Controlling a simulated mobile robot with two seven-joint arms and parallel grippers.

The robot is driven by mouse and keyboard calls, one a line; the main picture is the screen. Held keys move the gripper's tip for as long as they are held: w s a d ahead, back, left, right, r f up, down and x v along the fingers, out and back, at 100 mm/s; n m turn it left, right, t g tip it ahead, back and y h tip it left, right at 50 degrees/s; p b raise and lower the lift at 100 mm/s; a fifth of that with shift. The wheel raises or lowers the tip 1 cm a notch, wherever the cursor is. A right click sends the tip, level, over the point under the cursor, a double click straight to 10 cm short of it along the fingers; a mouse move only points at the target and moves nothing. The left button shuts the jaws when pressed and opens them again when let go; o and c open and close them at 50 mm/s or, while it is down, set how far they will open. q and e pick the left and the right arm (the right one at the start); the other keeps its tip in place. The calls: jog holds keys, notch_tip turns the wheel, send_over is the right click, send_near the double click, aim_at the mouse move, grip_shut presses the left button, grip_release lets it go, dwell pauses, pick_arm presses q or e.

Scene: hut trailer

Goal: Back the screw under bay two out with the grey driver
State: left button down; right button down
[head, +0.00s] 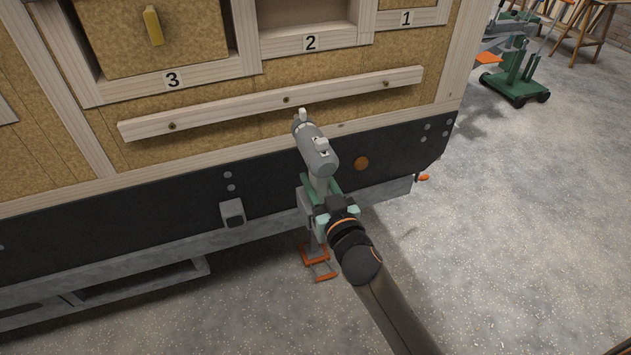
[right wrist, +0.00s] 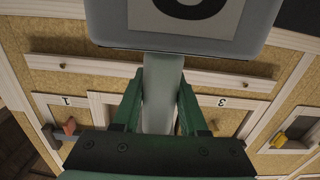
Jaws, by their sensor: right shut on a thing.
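The grey driver (head: 316,150) is in my right gripper (head: 320,190), whose green fingers are shut on its handle; the handle also shows between them in the right wrist view (right wrist: 161,95). The driver's pale tip points up toward the wooden rail (head: 230,110) and looks a little below it. The screw under bay two (head: 286,99) sits in the middle of that rail, up and left of the tip. A gap shows between them in the head view. In the right wrist view the driver hides the middle of the rail. My left gripper is not in view.
Other screws sit in the rail under bay three (head: 172,126) and bay one (head: 386,84). Bay three has a panel with a yellow handle (head: 153,26). A dark skirt (head: 270,180) runs below the rail. A green wheeled stand (head: 515,80) is at the far right; the floor before it is clear.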

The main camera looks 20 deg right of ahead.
jog(key=shift+w+a+r, duration=0.15)
jog(key=shift+w, duration=0.15)
jog(key=shift+w+a+b, duration=0.1)
jog(key=shift+w+b, duration=0.5)
jog(key=shift+w, duration=2.15)
jog(key=shift+w, duration=0.1)
jog(key=shift+w, duration=0.5)
